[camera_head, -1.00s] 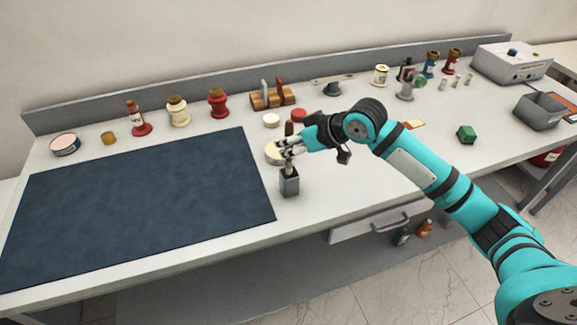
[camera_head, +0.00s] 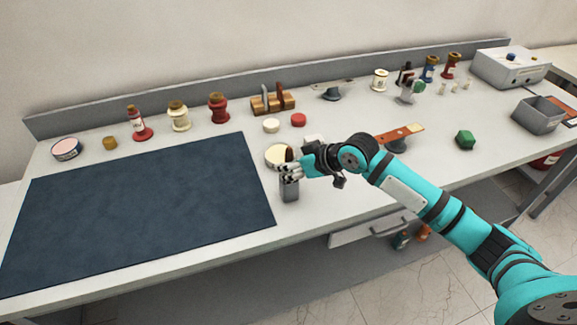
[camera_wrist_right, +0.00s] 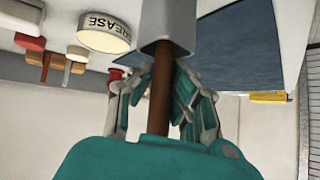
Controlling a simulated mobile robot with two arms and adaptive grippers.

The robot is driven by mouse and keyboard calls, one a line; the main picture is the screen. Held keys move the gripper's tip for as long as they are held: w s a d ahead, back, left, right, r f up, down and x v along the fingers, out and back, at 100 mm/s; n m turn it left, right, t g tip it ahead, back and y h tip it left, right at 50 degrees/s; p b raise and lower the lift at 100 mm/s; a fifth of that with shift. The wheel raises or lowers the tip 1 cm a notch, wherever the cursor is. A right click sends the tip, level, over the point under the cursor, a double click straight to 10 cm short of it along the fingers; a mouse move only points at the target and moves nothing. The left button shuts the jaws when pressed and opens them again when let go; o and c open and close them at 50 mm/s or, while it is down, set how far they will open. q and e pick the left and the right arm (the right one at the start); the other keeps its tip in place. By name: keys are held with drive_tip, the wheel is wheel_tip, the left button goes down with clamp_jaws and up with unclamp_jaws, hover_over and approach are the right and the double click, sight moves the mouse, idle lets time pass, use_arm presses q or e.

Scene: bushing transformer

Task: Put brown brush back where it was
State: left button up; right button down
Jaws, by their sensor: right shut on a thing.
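My right gripper (camera_head: 290,172) is shut on the brown brush (camera_head: 289,153), whose dark handle top shows above the fingers. In the right wrist view the brown handle (camera_wrist_right: 160,95) runs between the fingers (camera_wrist_right: 165,95) to the mouth of the grey square cup (camera_wrist_right: 167,25). In the head view the grey cup (camera_head: 289,191) stands upright beside the blue mat, with my fingers just over its rim. The brush's lower end is hidden, apparently inside the cup. My left gripper is not in view.
A grease tin (camera_head: 277,156) stands right behind the cup. The blue mat (camera_head: 140,205) lies to the left. A wooden rack (camera_head: 273,104), a white lid (camera_head: 271,125) and a red lid (camera_head: 298,120) are further back. A green block (camera_head: 465,140) and a grey bin (camera_head: 538,115) are at right.

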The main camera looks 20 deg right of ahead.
drive_tip(key=shift+f, duration=0.25)
drive_tip(key=c, duration=1.4)
unclamp_jaws()
drive_tip(key=shift+f, duration=0.15)
drive_tip(key=shift+o, duration=0.2)
drive_tip(key=shift+s, duration=0.1)
drive_tip(key=shift+r, duration=0.2)
drive_tip(key=b+v, duration=0.2)
drive_tip(key=v, duration=1)
drive_tip(key=shift+r, duration=0.55)
drive_tip(key=shift+f, duration=0.1)
